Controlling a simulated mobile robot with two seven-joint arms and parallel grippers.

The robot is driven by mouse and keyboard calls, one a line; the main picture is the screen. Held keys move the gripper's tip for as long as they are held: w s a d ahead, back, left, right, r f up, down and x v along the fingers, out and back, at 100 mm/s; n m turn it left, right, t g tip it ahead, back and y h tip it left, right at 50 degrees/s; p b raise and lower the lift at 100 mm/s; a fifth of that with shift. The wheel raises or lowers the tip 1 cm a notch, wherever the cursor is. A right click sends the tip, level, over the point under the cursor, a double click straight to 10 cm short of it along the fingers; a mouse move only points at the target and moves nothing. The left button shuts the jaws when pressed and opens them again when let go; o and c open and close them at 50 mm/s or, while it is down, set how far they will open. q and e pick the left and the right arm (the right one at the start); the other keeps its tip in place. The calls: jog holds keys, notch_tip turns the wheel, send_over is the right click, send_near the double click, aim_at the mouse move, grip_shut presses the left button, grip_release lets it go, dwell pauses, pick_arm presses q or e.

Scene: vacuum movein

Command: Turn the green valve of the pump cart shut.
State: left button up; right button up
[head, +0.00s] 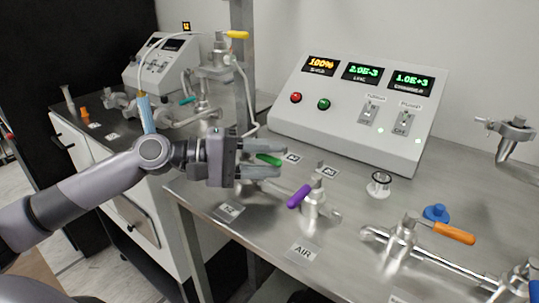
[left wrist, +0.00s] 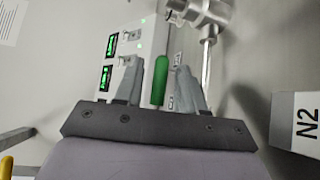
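The green valve handle (head: 268,160) stands at the left end of the steel bench top, behind the N2 label (head: 228,211). My left gripper (head: 280,161) reaches in from the left with one finger on each side of the handle. In the left wrist view, the green handle (left wrist: 160,80) lies between the two open fingers (left wrist: 160,90), with a gap on both sides. The metal valve body (left wrist: 203,14) shows beyond it. In the head view, my gripper hides much of the valve body. My right gripper is in neither view.
A purple-handled valve (head: 312,203) stands close to the right, by the AIR label (head: 302,252). An orange-handled valve (head: 403,238) and pipe lie farther right. A control console (head: 345,120) stands behind. A second bench (head: 85,143) with a yellow-handled valve (head: 237,34) is at left.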

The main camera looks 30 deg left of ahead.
pick_arm(q)
jog(key=shift+w+d, duration=0.15)
jog(key=shift+d, duration=0.15)
grip_shut()
dwell(0.3)
